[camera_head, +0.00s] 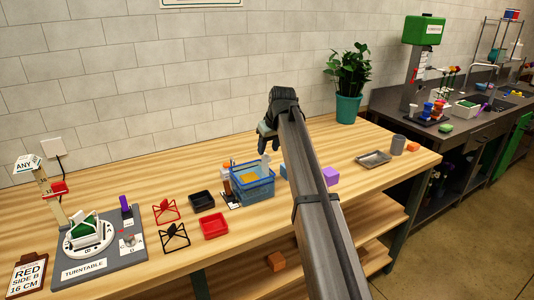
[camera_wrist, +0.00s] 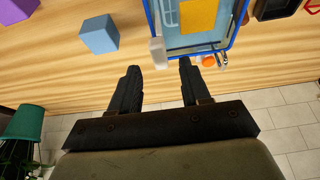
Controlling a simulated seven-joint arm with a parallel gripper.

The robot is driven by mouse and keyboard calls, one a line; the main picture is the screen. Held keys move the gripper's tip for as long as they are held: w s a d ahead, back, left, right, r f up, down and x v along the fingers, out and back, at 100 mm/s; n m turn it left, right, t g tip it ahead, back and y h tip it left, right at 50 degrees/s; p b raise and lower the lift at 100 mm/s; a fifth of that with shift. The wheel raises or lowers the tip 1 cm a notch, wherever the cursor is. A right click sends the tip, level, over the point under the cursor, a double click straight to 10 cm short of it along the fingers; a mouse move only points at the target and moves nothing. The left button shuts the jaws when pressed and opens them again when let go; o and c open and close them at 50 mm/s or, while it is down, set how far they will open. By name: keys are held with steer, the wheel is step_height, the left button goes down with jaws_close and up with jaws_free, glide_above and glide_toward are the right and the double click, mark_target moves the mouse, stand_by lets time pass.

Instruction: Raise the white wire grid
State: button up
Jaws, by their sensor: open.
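I cannot make out a white wire grid with certainty in either view. A pale slotted piece (camera_wrist: 170,14) shows inside the blue basket (camera_wrist: 184,52) in the wrist view, beside a flat yellow piece (camera_wrist: 198,15); it may or may not be the grid. The basket also stands near the table's middle in the head view (camera_head: 254,189). My gripper (camera_head: 268,140) is above the table, behind the basket. A small whitish upright object (camera_wrist: 157,52) stands just beyond the fingertips, at the basket's edge.
A blue cube (camera_wrist: 99,35) lies beside the basket. Red (camera_head: 214,225) and black (camera_head: 201,201) trays, wire stands (camera_head: 174,236) and a turntable (camera_head: 92,235) are to the left. A purple block (camera_head: 331,176), metal tray (camera_head: 373,159) and potted plant (camera_head: 348,80) are to the right.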

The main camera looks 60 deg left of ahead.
mark_target(266, 155)
steer(key=shift+x, duration=1.75)
jaws_close()
